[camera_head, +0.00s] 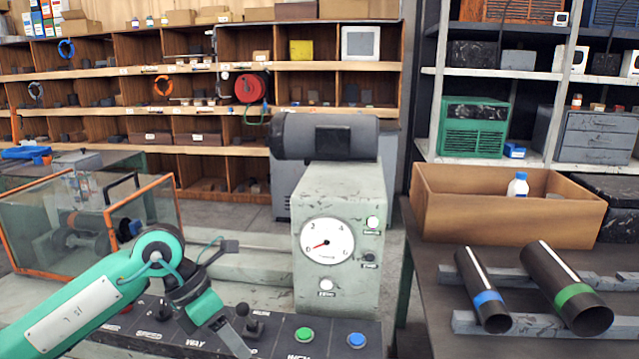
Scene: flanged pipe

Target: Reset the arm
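My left arm (95,300), green with a white plate, comes in from the lower left. My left gripper (238,343) points down over the dark control panel (170,335), close to a small black joystick (255,322). I see nothing held in it, but its fingers overlap in this view, so I cannot tell their opening. I cannot tell whether it touches the panel. My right arm and gripper are not in view.
A grey-green machine with a dial gauge (327,241) stands behind the panel, which has a green button (304,335) and a blue button (357,340). At right, a blue-banded pipe (478,280) and a green-banded pipe (560,280) lie on a rack before a cardboard box (450,215).

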